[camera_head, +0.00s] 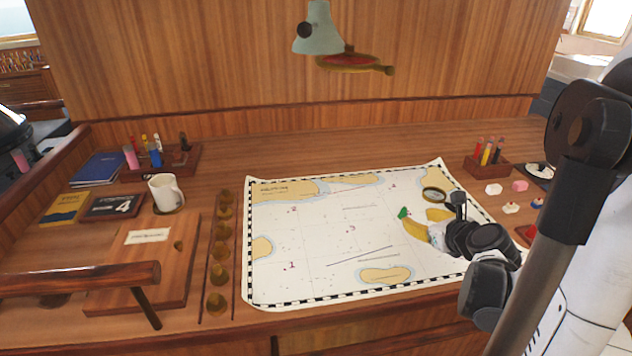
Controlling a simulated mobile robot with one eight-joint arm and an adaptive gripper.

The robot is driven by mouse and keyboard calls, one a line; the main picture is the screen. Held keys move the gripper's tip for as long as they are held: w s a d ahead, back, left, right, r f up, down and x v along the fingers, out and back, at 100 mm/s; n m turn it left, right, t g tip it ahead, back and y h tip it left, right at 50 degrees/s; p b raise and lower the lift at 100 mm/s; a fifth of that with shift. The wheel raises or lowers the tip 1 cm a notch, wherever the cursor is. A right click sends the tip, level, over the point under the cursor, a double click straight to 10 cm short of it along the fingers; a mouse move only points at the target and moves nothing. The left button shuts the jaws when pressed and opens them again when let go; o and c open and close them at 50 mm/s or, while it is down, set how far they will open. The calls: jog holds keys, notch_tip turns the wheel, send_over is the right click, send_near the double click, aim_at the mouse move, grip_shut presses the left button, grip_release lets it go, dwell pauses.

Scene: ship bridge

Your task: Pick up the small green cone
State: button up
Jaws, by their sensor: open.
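The small green cone (403,213) is on the white nautical chart (330,225), right of the chart's middle. My gripper (418,217) is over the chart, reaching in from the right. I cannot tell whether finger and cone touch, or how high the fingers are above the chart.
A pen holder (487,165) and small pieces (493,188) are to the right. A mug (166,192), books (98,168) and a wooden board (150,262) are on the left. A lamp (318,35) hangs above. The chart's left half is clear.

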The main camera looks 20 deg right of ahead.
aim_at(406, 209)
jog(key=shift+w+d+f+m, duration=0.15)
jog(key=shift+d+m, duration=0.15)
jog(key=shift+m, duration=0.3)
jog(key=shift+d+f+m, duration=0.15)
jog(key=shift+d+m, duration=0.15)
jog(key=shift+m, duration=0.3)
jog(key=b+x, duration=0.1)
jog(key=x, duration=0.3)
jog(key=shift+w+d+f+b, duration=0.2)
jog(key=shift+w+d+b, duration=0.05)
jog(key=shift+w+b, duration=0.05)
jog(key=x, duration=0.2)
jog(key=b+x, duration=0.2)
jog(key=x, duration=0.1)
jog(key=shift+w+r, duration=0.1)
jog(key=shift+w, duration=0.4)
jog(key=shift+r, duration=0.1)
grip_shut()
